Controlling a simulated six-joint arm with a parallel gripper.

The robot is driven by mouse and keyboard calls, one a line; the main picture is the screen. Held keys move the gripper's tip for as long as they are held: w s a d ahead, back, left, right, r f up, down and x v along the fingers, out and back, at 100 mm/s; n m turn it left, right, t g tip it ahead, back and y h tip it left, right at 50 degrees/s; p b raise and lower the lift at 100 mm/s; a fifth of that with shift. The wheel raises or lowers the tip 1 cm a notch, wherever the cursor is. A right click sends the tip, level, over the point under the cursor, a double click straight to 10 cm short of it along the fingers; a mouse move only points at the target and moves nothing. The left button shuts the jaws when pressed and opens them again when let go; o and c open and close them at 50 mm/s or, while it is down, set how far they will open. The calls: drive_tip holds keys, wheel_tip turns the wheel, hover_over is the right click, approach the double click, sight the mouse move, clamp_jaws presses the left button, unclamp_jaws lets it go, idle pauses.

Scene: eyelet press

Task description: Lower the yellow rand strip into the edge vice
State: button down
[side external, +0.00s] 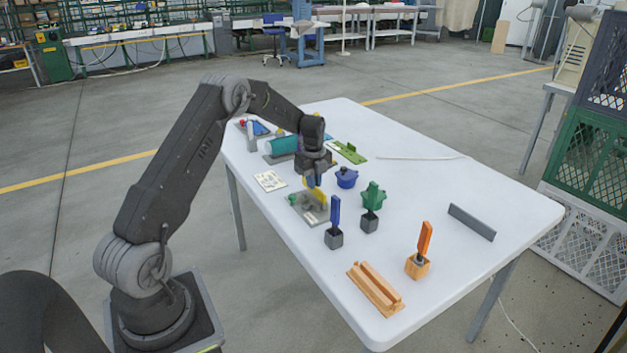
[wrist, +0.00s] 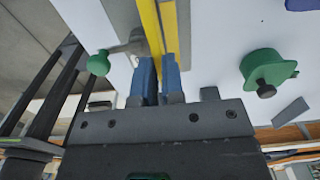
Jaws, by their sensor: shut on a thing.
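The yellow rand strip (wrist: 151,28) runs up between the two blue fingertips of my gripper (wrist: 158,78) in the wrist view. My gripper (side external: 316,178) is shut on it and points down over the grey edge vice (side external: 312,212) in the side view. Only small parts of the yellow strip (side external: 310,183) show there, below my gripper. The vice's green knob (side external: 292,200) is at its left end; in the wrist view a green knob on a grey arm (wrist: 98,63) is left of the strip. Whether the strip sits between the jaws or just above them, I cannot tell.
A blue pot (side external: 347,178) stands right of my gripper. A blue-handled tool (side external: 335,210) and a green knobbed piece (side external: 373,196) stand in front of it. Farther right are an orange-handled tool (side external: 424,239), a wooden rail (side external: 375,290) and a grey bar (side external: 472,221). A card (side external: 270,181) lies left.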

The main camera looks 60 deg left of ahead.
drive_tip(key=shift+f, duration=1.05)
idle(0.4)
drive_tip(key=c, duration=1.1)
unclamp_jaws()
drive_tip(key=shift+c, duration=0.2)
drive_tip(key=shift+r, duration=3.05)
